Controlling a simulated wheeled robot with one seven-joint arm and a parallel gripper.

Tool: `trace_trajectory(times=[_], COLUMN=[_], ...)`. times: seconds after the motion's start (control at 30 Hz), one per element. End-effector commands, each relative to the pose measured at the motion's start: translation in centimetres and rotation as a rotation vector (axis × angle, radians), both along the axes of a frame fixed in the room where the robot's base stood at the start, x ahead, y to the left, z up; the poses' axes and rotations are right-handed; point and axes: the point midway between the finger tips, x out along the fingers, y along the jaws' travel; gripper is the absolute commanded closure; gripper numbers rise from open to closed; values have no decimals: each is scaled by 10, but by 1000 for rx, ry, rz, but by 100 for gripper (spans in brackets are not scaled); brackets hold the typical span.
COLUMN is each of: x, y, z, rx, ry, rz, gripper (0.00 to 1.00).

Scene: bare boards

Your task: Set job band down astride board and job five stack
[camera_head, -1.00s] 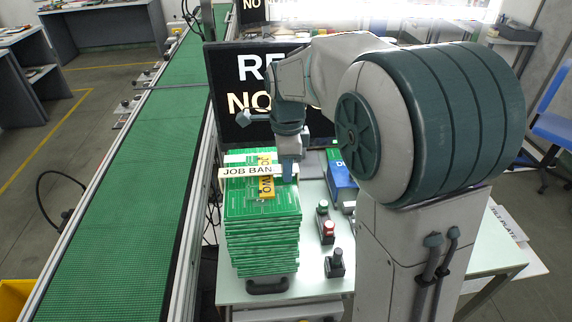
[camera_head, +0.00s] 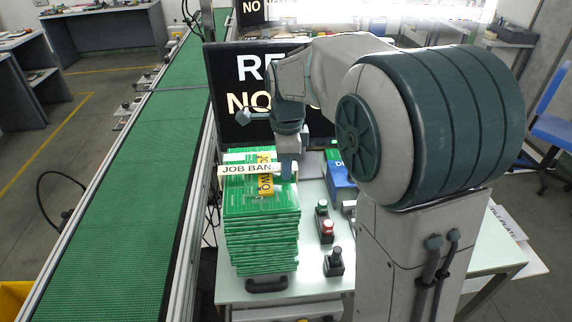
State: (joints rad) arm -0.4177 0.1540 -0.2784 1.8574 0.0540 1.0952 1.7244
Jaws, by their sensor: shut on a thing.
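The job band (camera_head: 246,170), a white strip lettered "JOB BAN…", lies crosswise in the picture over the top of the stack of green boards (camera_head: 264,235). My gripper (camera_head: 287,172) is shut on the band near its right end, which it partly hides. I cannot tell whether the band touches the stack. A yellow strip (camera_head: 266,186) ending in "WO" runs lengthwise over the stack top, partly behind the band. Another pale strip shows at the stack's far edge. No label reading job five is legible.
The stack stands on a pale table (camera_head: 310,287). Right of it are a blue and green box (camera_head: 341,172), a button box with a red button (camera_head: 326,228) and a dark switch (camera_head: 334,262). A black sign (camera_head: 228,95) stands behind. A green conveyor (camera_head: 120,215) runs along the left.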

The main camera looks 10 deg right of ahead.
Motion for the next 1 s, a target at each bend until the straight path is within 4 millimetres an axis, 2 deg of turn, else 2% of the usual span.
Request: trace_trajectory(times=[0.03, 0.57, 0.6, 0.63, 0.87, 0.93, 1.0], x=[-9, 4, 5, 6, 12, 13, 13], y=[-1, 0, 0, 0, 1, 0, 0], z=[-26, -41, -42, -43, -43, -37, -25], rx=[-12, -10, -10, -10, -9, -8, -7], ry=[54, 73, 74, 75, 77, 75, 69], rz=[1, 1, 1, 1, 5, 5, 5], gripper=[95, 95, 65, 57, 55, 54, 48])
